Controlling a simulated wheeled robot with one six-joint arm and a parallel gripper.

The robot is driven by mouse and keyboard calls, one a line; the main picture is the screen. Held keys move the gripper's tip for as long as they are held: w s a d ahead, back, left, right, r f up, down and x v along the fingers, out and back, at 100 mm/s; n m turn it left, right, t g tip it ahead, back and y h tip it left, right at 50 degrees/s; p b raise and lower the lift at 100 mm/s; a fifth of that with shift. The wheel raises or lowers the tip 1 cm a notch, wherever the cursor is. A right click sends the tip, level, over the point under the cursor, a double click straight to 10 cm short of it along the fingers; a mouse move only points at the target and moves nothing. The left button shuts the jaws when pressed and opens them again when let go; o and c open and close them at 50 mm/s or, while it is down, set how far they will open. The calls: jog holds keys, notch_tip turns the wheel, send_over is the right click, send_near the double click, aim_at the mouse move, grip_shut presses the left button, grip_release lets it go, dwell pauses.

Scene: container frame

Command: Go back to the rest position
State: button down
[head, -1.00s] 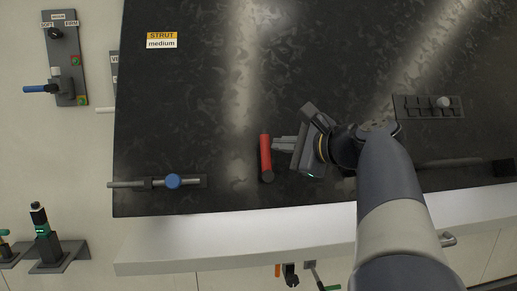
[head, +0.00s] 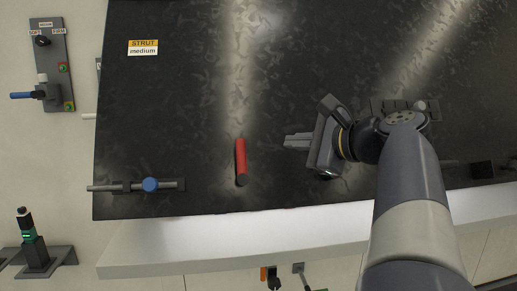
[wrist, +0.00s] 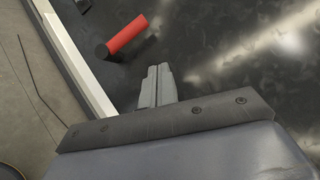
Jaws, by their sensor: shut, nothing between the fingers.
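My gripper (head: 298,140) is shut and empty above the dark countertop (head: 190,100), its fingers pointing left in the head view. In the wrist view my gripper (wrist: 157,86) shows its two grey fingers pressed together with nothing between them. A red cylinder (head: 241,160) lies on the countertop to the left of the fingers, clear of them. It also shows in the wrist view (wrist: 125,37), beyond the fingertips near the counter's pale edge.
A rod with a blue knob (head: 150,185) sits at the counter's front left. A dark slotted rack (head: 385,108) is partly behind my arm. A STRUT medium label (head: 143,48) lies at the back left. A wall panel with a blue lever (head: 50,75) is at left. The counter's middle is clear.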

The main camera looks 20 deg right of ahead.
jog(key=shift+r+b+v, duration=0.15)
jog(key=shift+r+v, duration=0.1)
jog(key=shift+v, duration=0.9)
jog(key=shift+r+b+v, duration=0.15)
jog(key=shift+r+v, duration=0.1)
jog(key=shift+v, duration=0.9)
jog(key=shift+w, duration=0.25)
